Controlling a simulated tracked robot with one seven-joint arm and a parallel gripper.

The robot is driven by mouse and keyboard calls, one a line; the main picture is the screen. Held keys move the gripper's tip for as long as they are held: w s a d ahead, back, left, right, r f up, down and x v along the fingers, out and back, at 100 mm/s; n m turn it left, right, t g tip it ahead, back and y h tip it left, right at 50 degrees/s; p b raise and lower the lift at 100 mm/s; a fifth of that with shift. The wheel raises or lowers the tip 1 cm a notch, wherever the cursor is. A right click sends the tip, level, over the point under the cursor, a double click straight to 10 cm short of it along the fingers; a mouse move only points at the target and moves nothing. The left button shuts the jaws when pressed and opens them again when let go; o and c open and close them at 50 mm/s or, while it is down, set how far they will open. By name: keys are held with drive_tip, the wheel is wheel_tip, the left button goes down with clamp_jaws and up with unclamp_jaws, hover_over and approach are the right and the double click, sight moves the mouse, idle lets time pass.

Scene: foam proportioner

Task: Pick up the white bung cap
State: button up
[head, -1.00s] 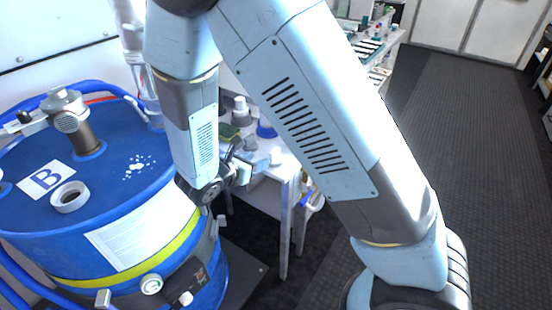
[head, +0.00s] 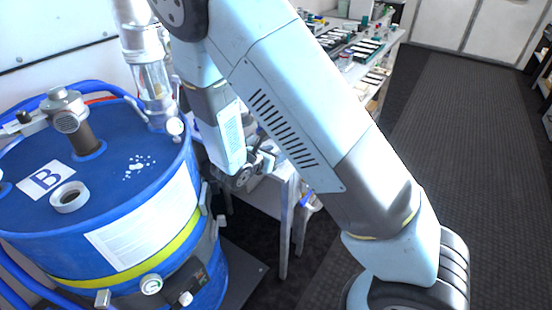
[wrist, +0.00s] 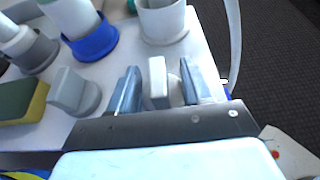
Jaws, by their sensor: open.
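The white bung cap (wrist: 158,84), a round base with an upright flat grip, stands on the white side table in the wrist view. My gripper (wrist: 162,72) is open, with one finger on each side of the cap's grip. Small gaps show between the grip and both fingers. In the head view my gripper (head: 262,160) is over the side table beside the blue drum, and the cap cannot be made out there.
A similar grey cap (wrist: 76,92) stands just left of my gripper, with a green and yellow sponge (wrist: 24,102) beyond it. A blue-based white cylinder (wrist: 92,38) and a white cup (wrist: 163,22) stand behind. The blue drum (head: 110,190) has a white-ringed opening (head: 69,197).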

drive_tip(key=shift+c, duration=0.5)
drive_tip(key=shift+s, duration=0.1)
clamp_jaws()
